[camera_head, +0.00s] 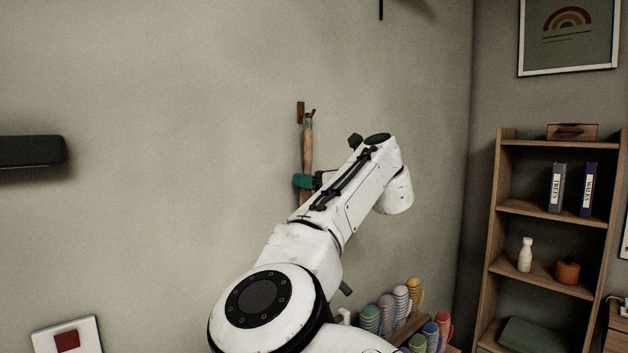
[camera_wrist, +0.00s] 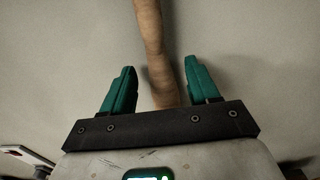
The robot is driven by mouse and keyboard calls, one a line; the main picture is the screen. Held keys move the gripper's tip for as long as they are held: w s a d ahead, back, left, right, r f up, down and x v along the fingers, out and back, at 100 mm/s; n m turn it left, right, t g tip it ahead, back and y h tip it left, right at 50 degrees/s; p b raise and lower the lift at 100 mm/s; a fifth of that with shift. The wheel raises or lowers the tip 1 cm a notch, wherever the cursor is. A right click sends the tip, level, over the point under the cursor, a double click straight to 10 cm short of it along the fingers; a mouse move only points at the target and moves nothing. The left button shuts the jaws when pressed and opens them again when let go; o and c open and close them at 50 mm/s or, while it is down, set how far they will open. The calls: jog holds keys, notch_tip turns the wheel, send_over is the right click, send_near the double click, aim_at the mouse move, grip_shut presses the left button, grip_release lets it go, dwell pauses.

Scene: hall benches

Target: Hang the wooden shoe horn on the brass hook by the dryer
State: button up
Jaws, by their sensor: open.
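The wooden shoe horn (camera_head: 308,145) is upright against the wall, its top at the brass hook (camera_head: 300,112). Whether its top is looped over the hook is too small to tell. My gripper (camera_head: 303,181) is at the shoe horn's lower part, with teal fingers. In the wrist view the gripper (camera_wrist: 160,63) is open, with one finger on each side of the shoe horn (camera_wrist: 149,30) and a gap to each. The shoe horn's lower end is hidden by my gripper and arm. I cannot identify a dryer for certain.
A dark wall-mounted bar (camera_head: 30,151) is at the left. A white panel with a red square (camera_head: 67,341) is lower left. Colourful striped rolled items (camera_head: 400,300) stand low beside my arm. A wooden shelf (camera_head: 540,208) stands at right. The wall around the hook is clear.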

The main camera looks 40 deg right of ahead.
jog(key=s+b, duration=0.3)
jog(key=s, duration=0.7)
jog(key=shift+s+d, duration=0.2)
jog(key=shift+s, duration=0.2)
